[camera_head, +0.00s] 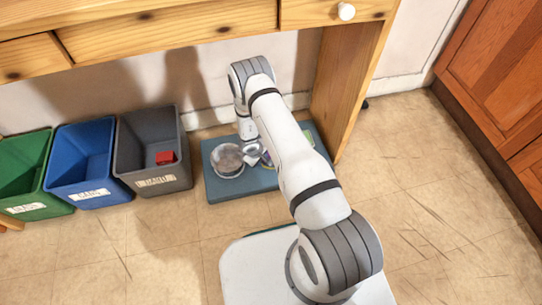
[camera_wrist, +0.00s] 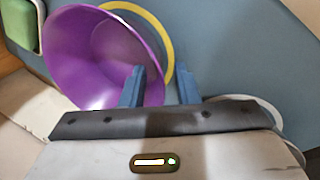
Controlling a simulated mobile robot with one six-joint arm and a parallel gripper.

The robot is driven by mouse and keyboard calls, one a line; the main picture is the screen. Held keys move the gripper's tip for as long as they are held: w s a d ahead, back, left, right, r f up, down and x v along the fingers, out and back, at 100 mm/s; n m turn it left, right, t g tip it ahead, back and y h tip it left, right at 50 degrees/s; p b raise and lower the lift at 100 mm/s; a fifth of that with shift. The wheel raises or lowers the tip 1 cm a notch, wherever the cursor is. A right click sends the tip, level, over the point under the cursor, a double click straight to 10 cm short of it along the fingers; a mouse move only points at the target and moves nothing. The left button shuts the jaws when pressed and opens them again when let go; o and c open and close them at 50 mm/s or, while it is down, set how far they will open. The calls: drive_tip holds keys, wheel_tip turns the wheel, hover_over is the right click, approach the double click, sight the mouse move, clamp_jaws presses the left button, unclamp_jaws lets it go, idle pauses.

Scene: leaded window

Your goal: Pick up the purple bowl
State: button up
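The purple bowl (camera_wrist: 88,58) fills the upper left of the wrist view, its open inside facing the camera. My gripper (camera_wrist: 160,88) is open, with two blue fingers apart. The left finger overlaps the bowl's inside, and the right finger is beyond its right rim, so the rim lies between them in the picture. I cannot tell how deep the fingers reach or whether they touch the bowl. In the head view my arm hides most of the bowl and my gripper's fingertips.
A yellow-rimmed round item (camera_wrist: 166,30) lies beside the bowl on a blue-grey mat (camera_head: 222,190). A green item (camera_wrist: 20,24) is left of the bowl. A clear round dish (camera_head: 227,160) stands on the mat. Green, blue and grey bins (camera_head: 150,150) stand left; a wooden desk (camera_head: 170,30) overhangs.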

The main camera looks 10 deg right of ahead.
drive_tip(key=shift+x, duration=0.85)
drive_tip(key=shift+r, duration=0.1)
drive_tip(key=shift+s, duration=0.1)
clamp_jaws()
